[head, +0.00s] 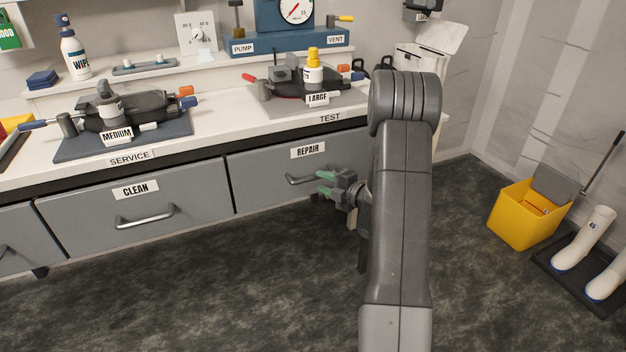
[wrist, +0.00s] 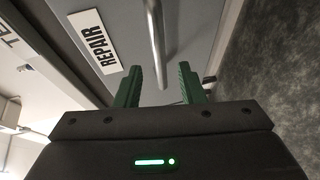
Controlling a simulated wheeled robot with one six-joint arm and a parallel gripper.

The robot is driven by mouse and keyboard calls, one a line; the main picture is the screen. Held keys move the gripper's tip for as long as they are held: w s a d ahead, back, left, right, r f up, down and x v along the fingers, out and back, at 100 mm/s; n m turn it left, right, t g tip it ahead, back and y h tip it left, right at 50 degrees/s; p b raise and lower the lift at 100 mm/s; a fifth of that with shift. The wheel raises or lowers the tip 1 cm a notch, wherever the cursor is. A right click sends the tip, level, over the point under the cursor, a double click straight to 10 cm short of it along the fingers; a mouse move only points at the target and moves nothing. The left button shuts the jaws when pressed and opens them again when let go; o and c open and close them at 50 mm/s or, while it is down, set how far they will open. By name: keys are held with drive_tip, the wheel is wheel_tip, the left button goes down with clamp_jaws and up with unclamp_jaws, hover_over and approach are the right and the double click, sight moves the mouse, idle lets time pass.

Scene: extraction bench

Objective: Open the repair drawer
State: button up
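The repair drawer (head: 263,180) is a grey drawer front under the bench, labelled REPAIR, and it sits shut, flush with the bench front. Its silver bar handle (head: 299,181) is partly covered by my gripper in the head view. My gripper (head: 322,183) has green fingers and is at the right part of the handle. In the wrist view the handle (wrist: 155,40) runs down toward the gap between the two fingers (wrist: 160,88), which stand apart. The fingers look open, with the handle bar just ahead of them. Whether they touch the handle is not clear.
The clean drawer (head: 135,205) is shut at the left. The bench top above carries a medium and a large device on mats. A yellow bucket (head: 527,214) and white boots (head: 584,240) stand at the right. The dark floor in front of the drawers is clear.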

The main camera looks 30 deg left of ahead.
sight(315, 179)
drive_tip(key=x, duration=0.5)
drive_tip(key=shift+a, duration=0.1)
clamp_jaws()
